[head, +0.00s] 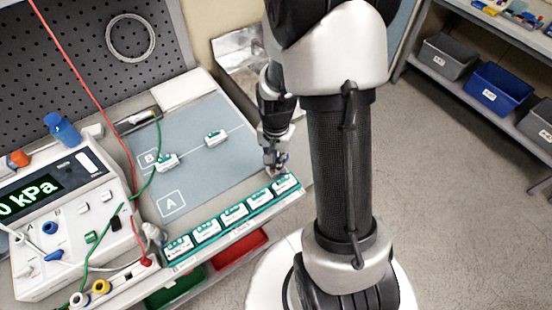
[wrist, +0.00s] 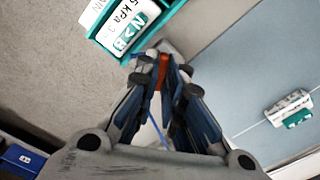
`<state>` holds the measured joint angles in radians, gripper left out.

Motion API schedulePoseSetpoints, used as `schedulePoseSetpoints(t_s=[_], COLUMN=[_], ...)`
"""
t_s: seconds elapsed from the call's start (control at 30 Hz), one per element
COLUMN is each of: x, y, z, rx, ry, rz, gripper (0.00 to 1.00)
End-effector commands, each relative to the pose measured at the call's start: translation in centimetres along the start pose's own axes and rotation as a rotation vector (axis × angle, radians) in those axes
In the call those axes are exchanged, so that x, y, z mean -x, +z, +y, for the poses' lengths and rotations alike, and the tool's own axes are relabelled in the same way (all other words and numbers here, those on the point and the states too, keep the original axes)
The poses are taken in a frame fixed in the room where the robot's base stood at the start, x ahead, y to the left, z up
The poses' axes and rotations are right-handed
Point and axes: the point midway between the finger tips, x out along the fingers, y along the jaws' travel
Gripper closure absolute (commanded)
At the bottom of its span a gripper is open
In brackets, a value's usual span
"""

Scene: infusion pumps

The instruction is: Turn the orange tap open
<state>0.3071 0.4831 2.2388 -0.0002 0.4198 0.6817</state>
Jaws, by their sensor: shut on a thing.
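My gripper (head: 277,166) is at the right end of the teal card rack, low over the bench. In the wrist view the fingertips (wrist: 162,76) are closed around a narrow orange piece, the orange tap (wrist: 163,71). Only a small upright strip of it shows between the fingers. The rest of the tap is hidden by the fingers, and its turned position cannot be told. A thin blue strip shows below it between the fingers.
The teal rack (head: 178,262) with several white cards lies along the bench front. Two more cards, one being this white-and-green card (head: 214,138), lie on the blue-grey mat (head: 205,185). A pump unit (head: 75,235) showing "0 kPa" stands left, with red and green lines.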

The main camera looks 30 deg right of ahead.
Motion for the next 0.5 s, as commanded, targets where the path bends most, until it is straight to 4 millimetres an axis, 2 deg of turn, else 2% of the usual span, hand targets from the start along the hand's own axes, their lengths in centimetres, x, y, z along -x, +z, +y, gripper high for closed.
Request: schedulePoseSetpoints(t_s=[0.2,0.5], x=[0.06,0.02], y=[0.0,-0.01], z=[-0.01,-0.01], rx=[0.161,0.299], ry=[0.0,0.0], rz=[0.0,0.0], gripper=[1.0,1.0])
